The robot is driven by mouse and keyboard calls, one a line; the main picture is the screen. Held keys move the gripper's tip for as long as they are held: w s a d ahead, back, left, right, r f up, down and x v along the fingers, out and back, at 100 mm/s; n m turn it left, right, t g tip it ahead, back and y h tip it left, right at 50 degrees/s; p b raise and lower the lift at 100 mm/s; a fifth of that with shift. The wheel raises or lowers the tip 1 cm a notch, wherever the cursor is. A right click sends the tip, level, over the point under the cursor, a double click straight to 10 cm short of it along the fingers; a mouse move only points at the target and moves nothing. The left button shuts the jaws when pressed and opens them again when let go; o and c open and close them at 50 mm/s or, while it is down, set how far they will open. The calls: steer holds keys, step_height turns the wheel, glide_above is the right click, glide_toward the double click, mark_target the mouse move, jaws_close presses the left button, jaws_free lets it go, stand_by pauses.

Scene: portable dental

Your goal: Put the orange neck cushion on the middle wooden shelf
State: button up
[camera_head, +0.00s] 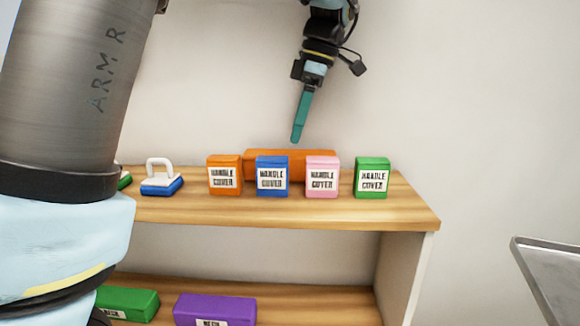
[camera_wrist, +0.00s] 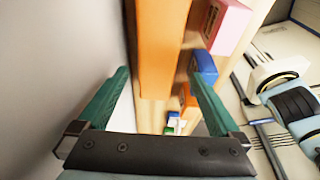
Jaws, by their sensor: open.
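A long orange block, which looks like the orange neck cushion (camera_head: 290,156), lies on the upper visible wooden shelf (camera_head: 410,215), behind a row of handle cover boxes that partly hide it. Its label is not in sight. My gripper (camera_head: 297,138) points down just above it, seen edge-on in the head view. In the wrist view, my gripper (camera_wrist: 158,74) is open and empty, and the orange cushion (camera_wrist: 158,40) shows between and beyond its green fingers. Another wooden shelf (camera_head: 300,300) is below. I cannot tell which board is the middle one.
Orange (camera_head: 224,174), blue (camera_head: 272,175), pink (camera_head: 322,176) and green (camera_head: 372,177) handle cover boxes stand close in front. A blue block with a white handle (camera_head: 161,180) is left. Green (camera_head: 127,303) and purple (camera_head: 215,309) blocks lie below. A wall stands close behind.

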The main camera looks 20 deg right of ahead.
mark_target(290, 153)
steer(key=shift+x, duration=2.85)
steer(key=shift+w+d, duration=0.1)
steer(key=shift+d, duration=0.05)
steer(key=shift+r, duration=0.1)
steer(key=c, duration=1.4)
